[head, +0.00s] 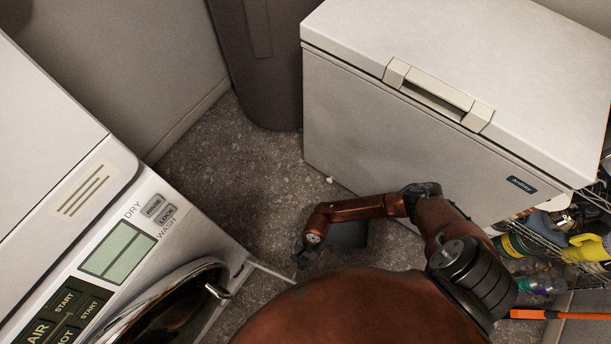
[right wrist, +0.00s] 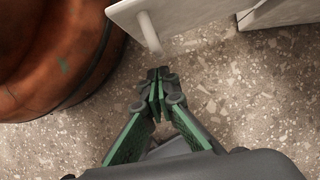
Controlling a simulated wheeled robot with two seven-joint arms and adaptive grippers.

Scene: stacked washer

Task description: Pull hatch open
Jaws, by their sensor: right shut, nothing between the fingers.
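The white washer (head: 150,225) stands at the left of the head view. Its round dark glass door (head: 165,310) has a metal rim and a small handle (head: 218,292). A thin white panel edge (head: 268,270) juts out beside its lower right side. In the right wrist view a white panel (right wrist: 180,18) with a short pale peg (right wrist: 148,32) is at the top; it may be the hatch. My right gripper (head: 302,260) is low over the floor near the washer. In the wrist view its fingers (right wrist: 158,76) are shut, empty, just below the peg's end. My left gripper is out of view.
A white chest freezer (head: 400,130) stands behind my right arm. A dark grey bin (head: 262,70) is at the back. A wire shelf with bottles (head: 560,240) is at the right. Speckled floor (head: 225,160) lies clear between washer and freezer.

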